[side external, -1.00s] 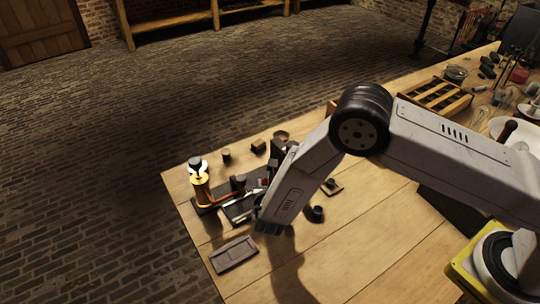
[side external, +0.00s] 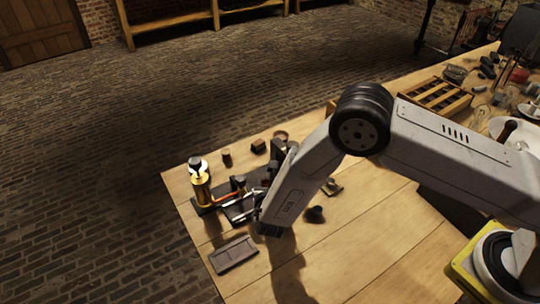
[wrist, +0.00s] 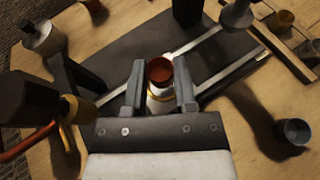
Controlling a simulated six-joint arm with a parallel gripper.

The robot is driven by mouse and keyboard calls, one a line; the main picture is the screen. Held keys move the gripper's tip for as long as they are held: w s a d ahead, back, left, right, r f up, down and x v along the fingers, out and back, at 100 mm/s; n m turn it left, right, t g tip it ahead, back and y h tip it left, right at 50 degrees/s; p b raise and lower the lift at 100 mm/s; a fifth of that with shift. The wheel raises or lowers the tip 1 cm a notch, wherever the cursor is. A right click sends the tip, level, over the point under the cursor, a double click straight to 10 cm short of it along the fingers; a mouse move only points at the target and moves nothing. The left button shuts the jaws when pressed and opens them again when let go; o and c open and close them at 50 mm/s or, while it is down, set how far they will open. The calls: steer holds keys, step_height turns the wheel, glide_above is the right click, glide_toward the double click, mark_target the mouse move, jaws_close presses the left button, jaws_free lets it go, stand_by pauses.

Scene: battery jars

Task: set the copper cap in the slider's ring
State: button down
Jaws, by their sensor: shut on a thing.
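The copper cap (wrist: 160,69) shows in the wrist view as a reddish-brown round piece between the two fingers of my gripper (wrist: 160,88). My gripper is shut on it. A pale round part with a yellow edge (wrist: 160,93) shows just below the cap; I cannot tell whether this is the slider's ring or whether the cap touches it. Two metal rails (wrist: 228,74) run across a dark base (wrist: 255,48) under and beyond the fingers. In the side external view my arm hides the cap and most of the gripper.
A brass cylinder with a white and black top (side external: 200,188) stands at the left with an orange wire. A dark rectangular tray (side external: 234,254) lies in front. A small dark cup (side external: 315,214) stands to the right. Bare wood lies around them.

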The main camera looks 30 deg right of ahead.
steer(key=shift+s+d+f, duration=0.25)
steer(key=shift+s+d, duration=0.1)
steer(key=shift+s, duration=0.2)
steer(key=shift+r, duration=0.1)
steer(key=shift+w+a+r, duration=0.1)
steer(key=shift+r, duration=0.2)
steer(key=shift+w+r, duration=0.1)
stand_by(0.6)
steer(key=shift+w, duration=0.5)
stand_by(0.5)
steer(key=shift+s+f, duration=0.1)
steer(key=shift+f, duration=0.55)
stand_by(0.6)
steer(key=shift+r, duration=0.4)
steer(key=shift+r, duration=0.35)
steer(key=shift+r, duration=0.15)
stand_by(0.5)
